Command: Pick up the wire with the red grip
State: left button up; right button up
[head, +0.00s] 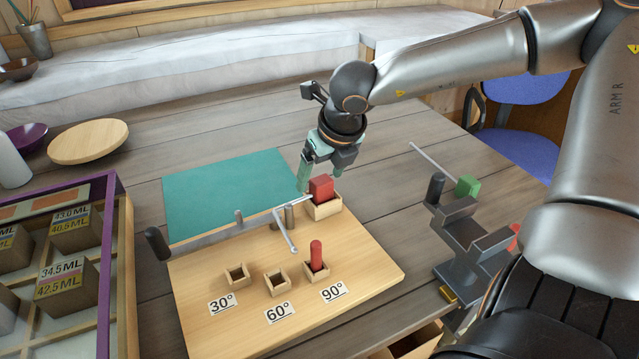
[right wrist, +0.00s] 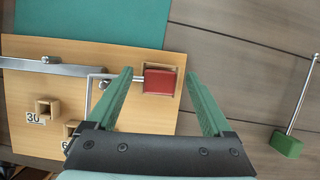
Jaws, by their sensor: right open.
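The wire with the red grip has its red block (head: 320,188) in a small wooden holder (head: 325,211) at the board's back right corner. Its bent metal rod (head: 288,232) runs left from the grip, then turns toward the front. In the right wrist view the red grip (right wrist: 160,81) lies between the fingers, with the rod (right wrist: 91,84) to its left. My right gripper (head: 321,172) is open just above and behind the red grip. In its wrist view the open fingers (right wrist: 158,78) stand on either side of the grip, with gaps. My left gripper is out of view.
A wooden board (head: 215,335) carries a metal bar (head: 215,235) and sockets marked 30°, 60° and 90°; a red peg (head: 316,255) stands at 90°. A green-gripped wire (head: 467,187) is at the dark stepped rack (head: 480,245). A teal mat (head: 225,185) lies behind.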

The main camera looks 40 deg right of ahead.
jog(key=shift+x, duration=0.95)
grip_shut()
